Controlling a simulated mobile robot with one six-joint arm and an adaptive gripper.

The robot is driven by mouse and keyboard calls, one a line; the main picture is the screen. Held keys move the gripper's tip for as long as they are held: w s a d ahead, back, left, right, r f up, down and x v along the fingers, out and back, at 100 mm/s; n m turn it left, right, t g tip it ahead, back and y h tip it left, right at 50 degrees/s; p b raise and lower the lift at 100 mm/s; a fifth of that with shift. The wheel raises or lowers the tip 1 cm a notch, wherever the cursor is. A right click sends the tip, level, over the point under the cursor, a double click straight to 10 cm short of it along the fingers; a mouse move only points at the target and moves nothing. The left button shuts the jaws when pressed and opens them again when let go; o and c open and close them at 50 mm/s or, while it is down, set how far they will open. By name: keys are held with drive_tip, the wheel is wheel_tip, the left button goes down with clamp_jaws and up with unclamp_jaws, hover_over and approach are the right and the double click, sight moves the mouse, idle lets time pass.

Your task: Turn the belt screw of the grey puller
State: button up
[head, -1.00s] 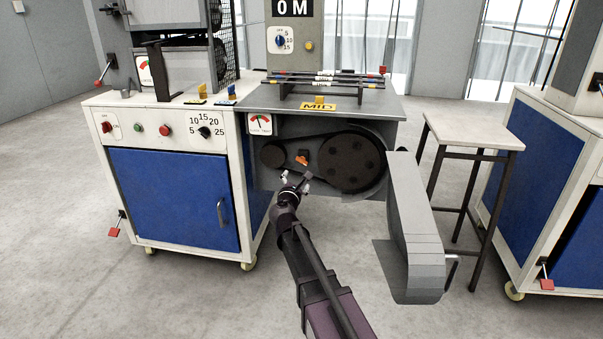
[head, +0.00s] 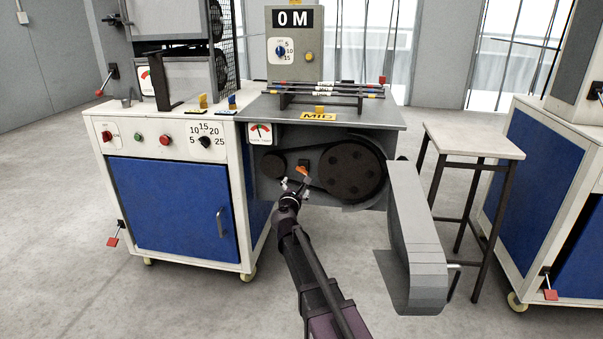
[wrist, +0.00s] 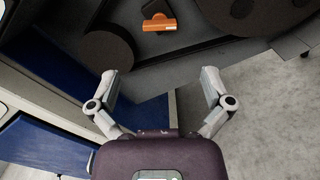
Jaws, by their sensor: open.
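The grey puller (head: 395,118) stands right of the white and blue cabinet, its belt drive exposed on the front. The orange belt screw (head: 301,170) sits between the small dark pulley (head: 272,165) and the large dark pulley (head: 352,172). In the wrist view the screw (wrist: 157,25) is an orange bar ahead of the fingers. My gripper (head: 295,186) is open and empty, just below the screw and apart from it. In the wrist view my gripper's fingertips (wrist: 160,77) are spread wide. A tension gauge (head: 260,133) with a needle is at the puller's upper left.
The grey belt guard (head: 415,240) hangs open at the right of the drive. The white and blue cabinet (head: 170,195) stands at the left. A small stool (head: 473,140) stands to the right. Rods (head: 330,91) lie on the puller's top. The floor in front is clear.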

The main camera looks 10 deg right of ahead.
sight(301, 172)
drive_tip(key=x, duration=1)
drive_tip(key=shift+w+d, duration=0.15)
drive_tip(key=shift+w, duration=0.2)
drive_tip(key=c, duration=1.1)
